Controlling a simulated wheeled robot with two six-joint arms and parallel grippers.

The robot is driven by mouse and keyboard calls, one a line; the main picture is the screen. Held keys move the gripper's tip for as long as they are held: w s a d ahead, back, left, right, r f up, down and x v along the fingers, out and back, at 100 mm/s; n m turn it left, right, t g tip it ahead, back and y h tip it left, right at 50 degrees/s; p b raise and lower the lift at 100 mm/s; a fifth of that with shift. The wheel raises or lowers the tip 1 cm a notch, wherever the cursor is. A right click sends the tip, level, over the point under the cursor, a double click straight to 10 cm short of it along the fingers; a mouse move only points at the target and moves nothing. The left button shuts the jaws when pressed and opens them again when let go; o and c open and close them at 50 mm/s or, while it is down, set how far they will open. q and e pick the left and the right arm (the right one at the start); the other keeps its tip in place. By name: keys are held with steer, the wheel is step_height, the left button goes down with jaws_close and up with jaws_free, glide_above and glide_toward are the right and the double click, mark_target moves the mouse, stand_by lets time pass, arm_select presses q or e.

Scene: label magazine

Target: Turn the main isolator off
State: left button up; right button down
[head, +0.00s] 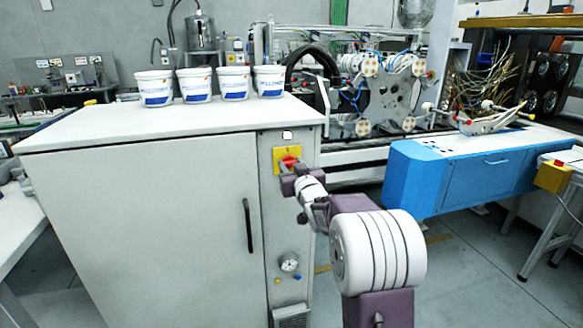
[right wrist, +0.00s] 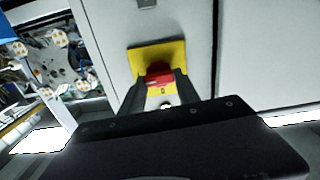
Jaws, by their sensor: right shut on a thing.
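The main isolator is a red rotary handle (head: 290,162) on a yellow plate (head: 281,155), high on the narrow right panel of the grey cabinet (head: 140,200). In the right wrist view the red handle (right wrist: 158,73) sits on its yellow plate (right wrist: 140,58), with a small mark below it. My right gripper (head: 290,170) reaches the handle from the front. Its two fingers (right wrist: 158,85) are shut on the handle, one on each side, and hide part of it and of the plate. My left gripper is not in view.
Several white tubs (head: 197,85) stand on the cabinet top. A black door handle (head: 248,225) is left of the panel, and a gauge (head: 289,262) is below the isolator. A blue-fronted bench (head: 480,175) stands to the right, with open floor before it.

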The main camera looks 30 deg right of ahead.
steer(key=n+b, duration=0.2)
steer(key=n, duration=0.1)
steer(key=n+b, duration=0.2)
steer(key=shift+a+f, duration=0.1)
steer(key=shift+f, duration=0.15)
steer(key=n+b, duration=0.3)
steer(key=n, duration=0.1)
steer(key=n+b, duration=0.2)
steer(key=n, duration=0.2)
steer(key=shift+a+b, duration=0.1)
steer(key=shift+b, duration=0.2)
steer(key=shift+n+b, duration=0.95)
steer(key=shift+n, duration=1.15)
steer(key=c, duration=0.9)
jaws_free()
